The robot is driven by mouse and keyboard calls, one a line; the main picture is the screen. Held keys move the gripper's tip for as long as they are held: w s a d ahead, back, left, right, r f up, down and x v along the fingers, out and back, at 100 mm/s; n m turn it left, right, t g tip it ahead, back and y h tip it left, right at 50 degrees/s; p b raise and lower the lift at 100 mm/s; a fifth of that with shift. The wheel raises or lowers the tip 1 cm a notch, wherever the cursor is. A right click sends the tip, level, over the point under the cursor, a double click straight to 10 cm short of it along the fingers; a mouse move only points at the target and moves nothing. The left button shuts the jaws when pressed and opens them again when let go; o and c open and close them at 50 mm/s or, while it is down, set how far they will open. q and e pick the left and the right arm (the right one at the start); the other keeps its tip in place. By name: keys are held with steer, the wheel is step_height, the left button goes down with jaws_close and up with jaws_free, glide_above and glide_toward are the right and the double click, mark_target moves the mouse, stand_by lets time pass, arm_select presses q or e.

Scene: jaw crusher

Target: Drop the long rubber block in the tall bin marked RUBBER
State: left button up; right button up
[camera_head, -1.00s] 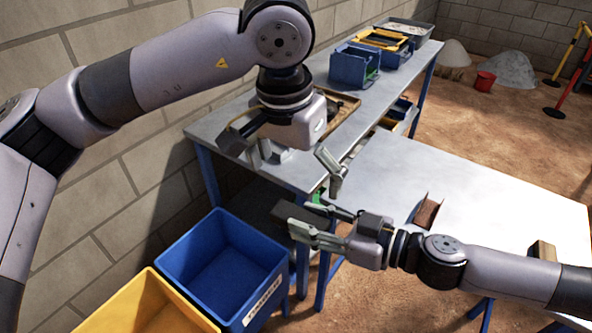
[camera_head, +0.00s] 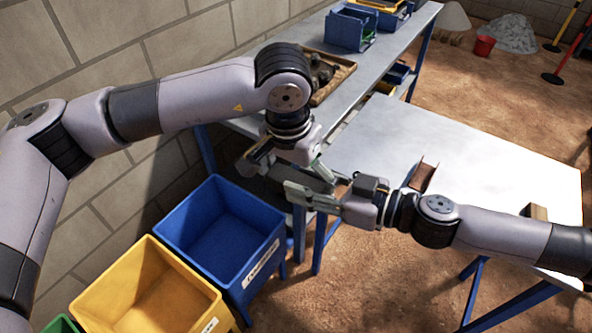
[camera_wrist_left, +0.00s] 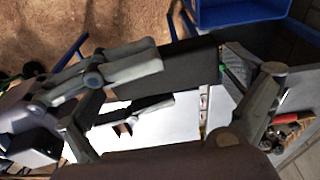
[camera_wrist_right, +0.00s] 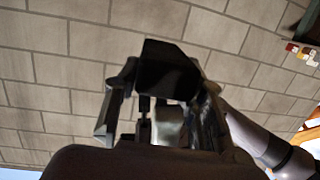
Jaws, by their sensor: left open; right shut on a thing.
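The long dark block (camera_wrist_left: 185,72) is held between the fingers of my right gripper (camera_head: 312,192). It also shows end-on as a black shape in the right wrist view (camera_wrist_right: 166,70). My left gripper (camera_head: 285,168) is open right beside the block, its fingers (camera_wrist_left: 175,108) spread on either side of the block's end; I cannot tell whether they touch it. In the head view the two grippers overlap and hide most of the block. A blue bin (camera_head: 283,240) with a white label stands below left of the grippers; I cannot read its label for certain.
A yellow bin (camera_head: 205,310) with a label stands beside the blue one, and a green bin edge (camera_head: 62,325) shows at the lower left. A grey table (camera_head: 480,170) lies under my right arm. A bench (camera_head: 385,65) with a tray (camera_head: 335,80) runs along the wall.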

arm_select(q)
steer(key=shift+c, duration=0.5)
steer(key=shift+s+d, duration=0.1)
steer(key=c, duration=0.8)
arm_select(e)
steer(key=shift+r, duration=0.1)
arm_select(q)
steer(key=shift+c, duration=0.4)
arm_select(e)
steer(key=o, duration=1.3)
steer(key=shift+o, duration=0.2)
steer(key=shift+d, duration=0.1)
steer(key=v, duration=0.6)
steer(key=shift+s+d, duration=0.1)
steer(key=shift+d, duration=0.1)
steer(key=shift+v, duration=2.6)
